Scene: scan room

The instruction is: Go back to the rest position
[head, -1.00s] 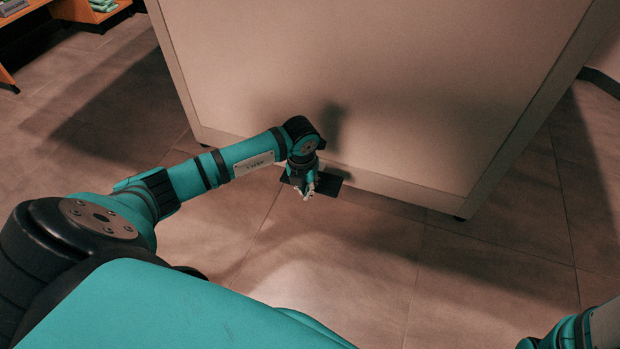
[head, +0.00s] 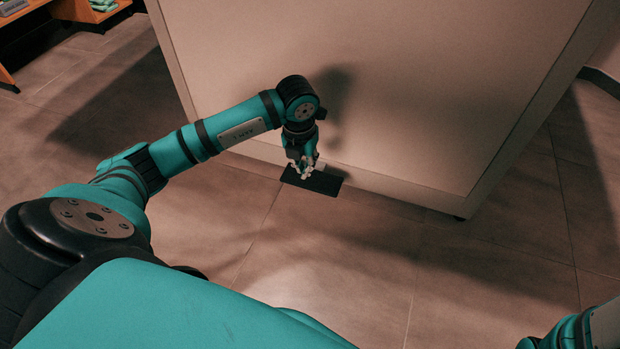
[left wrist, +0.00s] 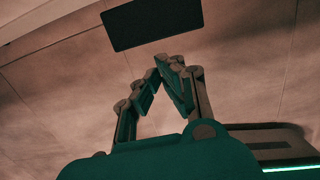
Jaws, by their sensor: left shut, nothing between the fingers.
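My left gripper (head: 304,170) hangs from the bent left arm, pointing down in front of the large pale cabinet. It is shut with nothing between its fingers. A flat black rectangle (head: 324,185) lies low by the cabinet's base, behind the gripper in the head view. It also shows in the left wrist view (left wrist: 150,22), apart from the fingertips. Only a piece of my right arm shows at the bottom right corner; its gripper is out of frame.
The pale cabinet (head: 380,80) fills the upper middle and stands close to the left arm. A wooden shelf (head: 75,10) with green items is at the top left.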

